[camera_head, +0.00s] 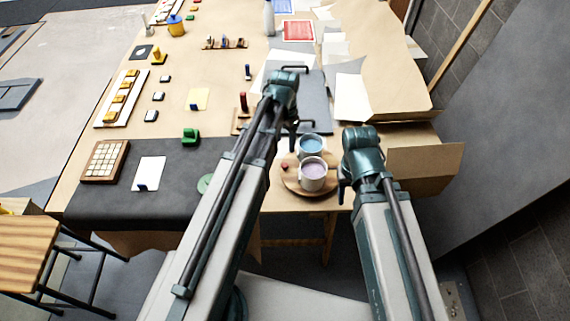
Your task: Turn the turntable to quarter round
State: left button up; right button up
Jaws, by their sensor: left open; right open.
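The turntable (291,181) is a round wooden disc near the front edge of the table, between my two arms. A cup with blue contents (310,147) stands at its far side. A cup with pale purple contents (312,174) stands nearer me. A small red piece (285,167) is at its left. My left gripper (292,133) is open beyond the disc's upper left, partly hidden by its arm. My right gripper (342,192) is open beside the disc's right edge; I cannot tell whether it touches. My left arm may cover part of the disc's left rim.
A dark mat (110,205) with a wooden grid tray (105,161), a white card (149,173) and a green block (191,136) lies left. White sheets (351,97) and a grey panel (314,100) lie beyond the disc. An open cardboard box (425,160) stands right.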

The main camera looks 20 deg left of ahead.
aim_at(285, 164)
pick_arm(q)
notch_tip(285, 164, down, 12)
jog(key=b, duration=1)
jog(key=shift+r+b, duration=0.1)
jog(key=shift+b, duration=0.3)
jog(key=shift+r, duration=0.1)
grip_shut()
dwell(0.4)
